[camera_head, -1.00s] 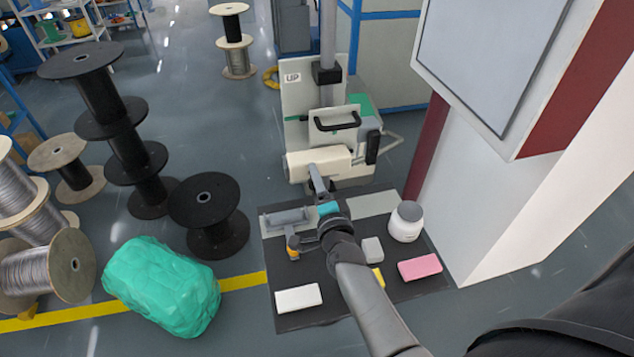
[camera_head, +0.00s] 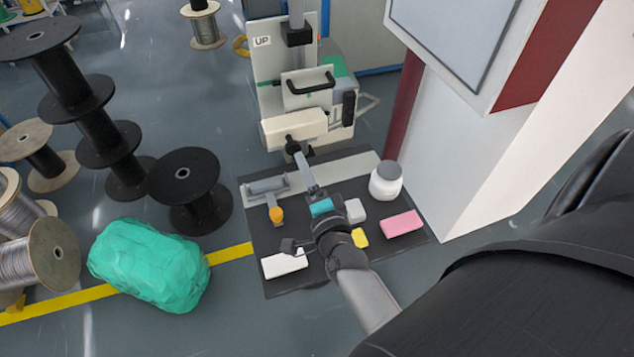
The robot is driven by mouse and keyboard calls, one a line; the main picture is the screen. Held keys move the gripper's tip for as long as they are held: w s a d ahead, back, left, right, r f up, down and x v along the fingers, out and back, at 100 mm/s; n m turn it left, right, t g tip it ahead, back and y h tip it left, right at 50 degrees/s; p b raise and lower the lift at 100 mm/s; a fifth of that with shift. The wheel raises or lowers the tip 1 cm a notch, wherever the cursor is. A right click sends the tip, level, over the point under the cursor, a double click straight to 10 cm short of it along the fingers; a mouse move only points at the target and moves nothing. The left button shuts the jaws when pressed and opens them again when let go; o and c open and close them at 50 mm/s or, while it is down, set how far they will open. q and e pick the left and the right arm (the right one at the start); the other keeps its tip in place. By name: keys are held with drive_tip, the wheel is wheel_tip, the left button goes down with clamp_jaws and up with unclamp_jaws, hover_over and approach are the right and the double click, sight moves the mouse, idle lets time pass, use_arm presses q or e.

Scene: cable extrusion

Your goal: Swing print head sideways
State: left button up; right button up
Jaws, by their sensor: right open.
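The print head is a beige horizontal block (camera_head: 293,129) on the front of an upright machine marked UP. It sits below a white panel with a black bar handle (camera_head: 307,84). A black upright grip (camera_head: 348,108) is at its right side. My left gripper is out of view.
A dark mat (camera_head: 280,290) below holds a white block (camera_head: 284,264), a pink block (camera_head: 402,223), a white jar (camera_head: 386,182) and an orange-tipped tool (camera_head: 276,214). A white pillar (camera_head: 465,170) stands right. Black spools (camera_head: 188,190) and a green bundle (camera_head: 150,263) stand left.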

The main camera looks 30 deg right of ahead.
drive_tip(key=v, duration=0.6)
drive_tip(key=shift+s+b, duration=0.3)
drive_tip(key=shift+s, duration=0.05)
drive_tip(key=shift+a, duration=0.1)
